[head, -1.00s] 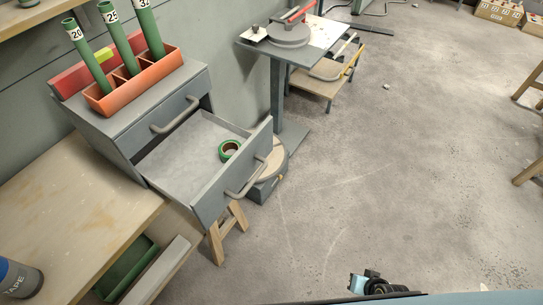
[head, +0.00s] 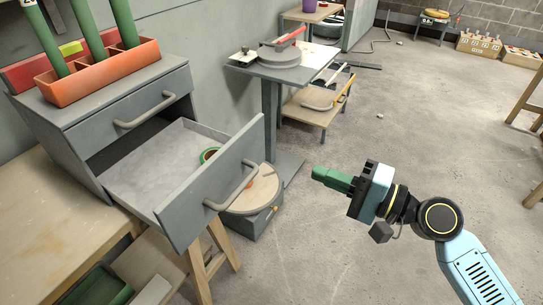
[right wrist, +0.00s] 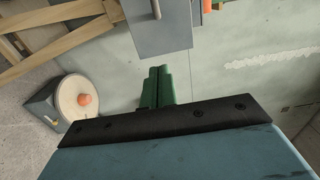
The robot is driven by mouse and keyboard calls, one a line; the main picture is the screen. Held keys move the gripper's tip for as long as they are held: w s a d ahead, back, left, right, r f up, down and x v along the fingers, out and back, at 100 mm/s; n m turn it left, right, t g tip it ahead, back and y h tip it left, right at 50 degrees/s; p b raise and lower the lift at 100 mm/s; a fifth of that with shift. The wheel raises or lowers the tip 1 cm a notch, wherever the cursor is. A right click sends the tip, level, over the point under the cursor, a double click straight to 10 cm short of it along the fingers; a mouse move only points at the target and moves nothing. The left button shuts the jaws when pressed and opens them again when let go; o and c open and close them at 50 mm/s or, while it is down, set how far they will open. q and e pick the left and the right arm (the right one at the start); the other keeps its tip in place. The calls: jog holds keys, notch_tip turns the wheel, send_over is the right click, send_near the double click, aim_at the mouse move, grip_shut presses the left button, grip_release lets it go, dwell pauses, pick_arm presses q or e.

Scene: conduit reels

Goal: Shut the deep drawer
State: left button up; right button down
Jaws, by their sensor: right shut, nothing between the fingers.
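The deep drawer (head: 180,222) is the lower drawer of a grey cabinet (head: 80,125) and stands pulled far out in the head view. Its bar handle (head: 235,190) is on the front panel. A green tape roll (head: 208,155) lies inside, partly hidden by the front panel. My right gripper (head: 318,172) is shut and empty, in the air to the right of the drawer front and apart from it. In the right wrist view its green fingers (right wrist: 157,82) are together, below a grey drawer panel (right wrist: 165,38) with a handle. My left gripper is not in view.
The shallow upper drawer (head: 125,110) is shut. An orange holder (head: 105,72) with green tubes stands on the cabinet. A grey box with a round wooden top (head: 252,190) is beyond the drawer front. A pedestal table (head: 280,68) stands behind. Open floor lies to the right.

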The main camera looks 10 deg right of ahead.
send_near(258, 149)
jog(key=x, duration=0.5)
jog(key=shift+a, duration=0.1)
jog(key=shift+w+a, duration=0.4)
jog(key=shift+a, duration=0.1)
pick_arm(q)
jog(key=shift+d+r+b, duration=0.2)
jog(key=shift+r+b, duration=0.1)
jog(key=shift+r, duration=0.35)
pick_arm(e)
jog(key=shift+w+a, duration=0.1)
jog(key=shift+a, duration=0.05)
